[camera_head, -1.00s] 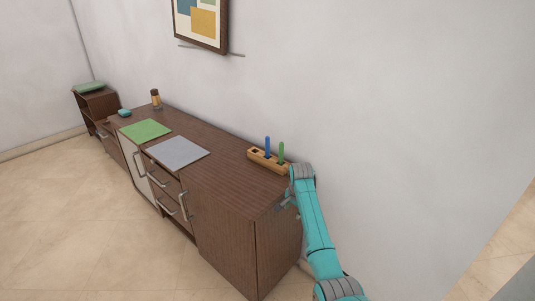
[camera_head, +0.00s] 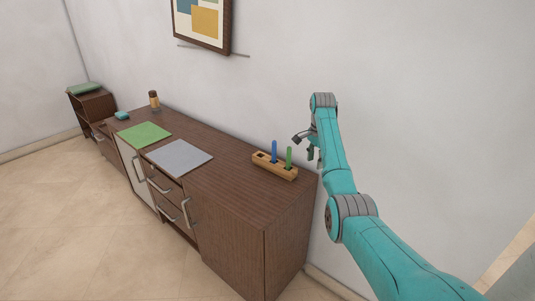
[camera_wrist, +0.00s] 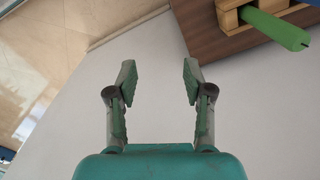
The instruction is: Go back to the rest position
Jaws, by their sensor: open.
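My gripper (camera_head: 310,152) is raised above the right end of the brown cabinet (camera_head: 240,195), near the wall. In the wrist view my gripper (camera_wrist: 157,82) has its two fingers spread apart with nothing between them. The wooden block (camera_head: 275,166) with a blue peg (camera_head: 274,151) and a green peg (camera_head: 289,157) stands on the cabinet top, to the left of my gripper and apart from it. The green peg (camera_wrist: 275,27) also shows at the upper right of the wrist view, beyond the fingers.
A grey mat (camera_head: 180,156) and a green mat (camera_head: 144,134) lie on the cabinet top. A brown-topped bottle (camera_head: 154,100) and a teal item (camera_head: 122,115) stand farther back. A picture (camera_head: 203,22) hangs on the wall. The floor in front is clear.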

